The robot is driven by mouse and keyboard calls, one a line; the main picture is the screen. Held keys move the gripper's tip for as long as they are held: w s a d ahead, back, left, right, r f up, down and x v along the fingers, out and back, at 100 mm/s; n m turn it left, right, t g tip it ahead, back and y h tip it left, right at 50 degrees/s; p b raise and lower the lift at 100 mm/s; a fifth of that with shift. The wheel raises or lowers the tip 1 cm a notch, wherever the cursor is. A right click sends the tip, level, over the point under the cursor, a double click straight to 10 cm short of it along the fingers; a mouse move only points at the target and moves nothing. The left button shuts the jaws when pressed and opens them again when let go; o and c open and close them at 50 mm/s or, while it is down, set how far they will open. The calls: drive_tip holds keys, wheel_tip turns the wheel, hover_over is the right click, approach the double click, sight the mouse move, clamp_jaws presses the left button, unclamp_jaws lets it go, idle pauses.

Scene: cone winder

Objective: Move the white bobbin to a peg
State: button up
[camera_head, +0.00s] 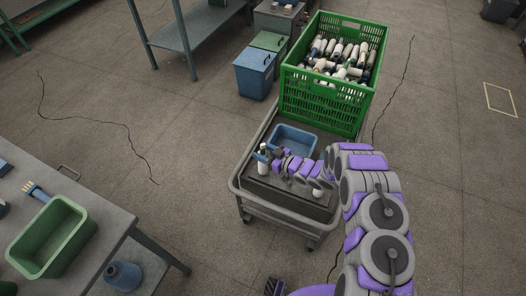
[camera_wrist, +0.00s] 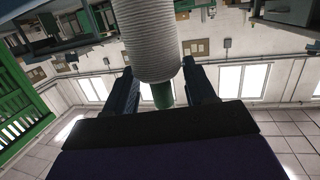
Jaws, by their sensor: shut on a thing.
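The white bobbin (camera_head: 262,167) is upright over the left part of the trolley's dark top, in the head view. In the wrist view, the white bobbin (camera_wrist: 154,40) shows as a ribbed white body with a green core end between the fingers. My gripper (camera_head: 270,156) is shut on that end, and its two dark fingers also show in the wrist view (camera_wrist: 162,92). Whether the bobbin's base touches the surface below is unclear. I cannot make out a peg clearly. A smaller white piece (camera_head: 317,191) shows beneath my arm, partly hidden.
The grey trolley (camera_head: 240,186) carries a blue tray (camera_head: 292,129) and a green crate (camera_head: 320,106) with several bobbins. Blue bin (camera_head: 254,78) stands behind. At left, a table (camera_head: 105,222) holds a green bin (camera_head: 38,248).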

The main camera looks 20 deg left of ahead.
drive_tip(key=shift+f, duration=0.45)
idle(0.3)
drive_tip(key=o, duration=1)
drive_tip(key=shift+o, duration=0.2)
